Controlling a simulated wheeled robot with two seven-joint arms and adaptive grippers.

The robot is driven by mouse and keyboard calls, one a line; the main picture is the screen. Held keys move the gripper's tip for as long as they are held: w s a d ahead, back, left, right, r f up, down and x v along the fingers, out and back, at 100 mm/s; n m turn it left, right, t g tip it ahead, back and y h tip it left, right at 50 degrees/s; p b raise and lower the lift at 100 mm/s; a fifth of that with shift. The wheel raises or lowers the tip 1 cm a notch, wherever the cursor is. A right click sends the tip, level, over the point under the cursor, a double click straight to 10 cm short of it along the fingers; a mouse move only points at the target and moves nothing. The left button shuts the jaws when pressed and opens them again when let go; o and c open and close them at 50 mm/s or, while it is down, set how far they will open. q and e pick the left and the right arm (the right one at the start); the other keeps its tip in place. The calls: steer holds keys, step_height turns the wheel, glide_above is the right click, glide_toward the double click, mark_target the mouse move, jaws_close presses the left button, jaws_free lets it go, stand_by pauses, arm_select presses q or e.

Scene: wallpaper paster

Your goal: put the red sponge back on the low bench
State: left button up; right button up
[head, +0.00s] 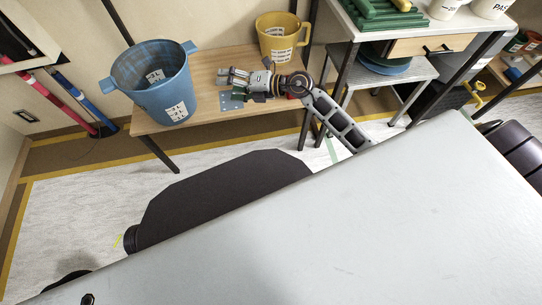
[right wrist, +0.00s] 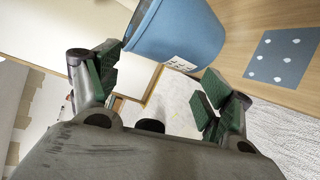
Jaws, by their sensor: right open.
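The low wooden bench (head: 265,114) stands against the wall in the head view; its top also shows in the right wrist view (right wrist: 248,30). My right gripper (head: 231,83) is over the bench, pointing left toward the blue bucket. In the right wrist view its green-padded fingers (right wrist: 161,70) are spread apart with nothing between them. I cannot make out the red sponge for certain. A small red patch (head: 291,97) shows by my right wrist, too little to identify. My left gripper is not in view.
A blue bucket (head: 155,80) stands on the bench's left end, also close ahead in the right wrist view (right wrist: 180,35). A yellow bucket (head: 281,33) stands at the bench's back. A blue-grey dotted plate (head: 230,103) lies on the bench. A white-topped table (head: 372,28) stands at right.

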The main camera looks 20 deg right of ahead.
step_height(320, 180, up, 5)
steer(key=d+m+t+h, duration=0.3)
steer(key=m+t, duration=0.5)
steer(key=m, duration=0.4)
steer(key=s+d+f+m+g+h, duration=0.1)
steer(key=s+d+f+m+h, duration=0.15)
steer(key=f+m+h, duration=0.3)
steer(key=s+d+f+m+h, duration=0.2)
steer(key=d+f+m+h, duration=0.2)
steer(key=m, duration=0.3)
steer(key=s+a+f+m+g+y, duration=0.1)
steer(key=s+a+f+g, duration=0.1)
steer(key=s+f+g, duration=0.2)
steer(key=s+a+f+m+g+y, duration=0.1)
steer(key=s+a+f+m+g, duration=0.1)
steer(key=s+f, duration=0.4)
steer(key=s+a+f+m+g+y, duration=0.1)
steer(key=s+f+g, duration=0.4)
steer(key=s, duration=0.5)
steer(key=shift+s+a+f+m+g, duration=0.35)
steer(key=shift+a+m, duration=0.1)
steer(key=shift+a, duration=0.8)
arm_select(q)
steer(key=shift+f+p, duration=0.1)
steer(key=shift+p, duration=0.4)
arm_select(e)
steer(key=shift+d, duration=0.1)
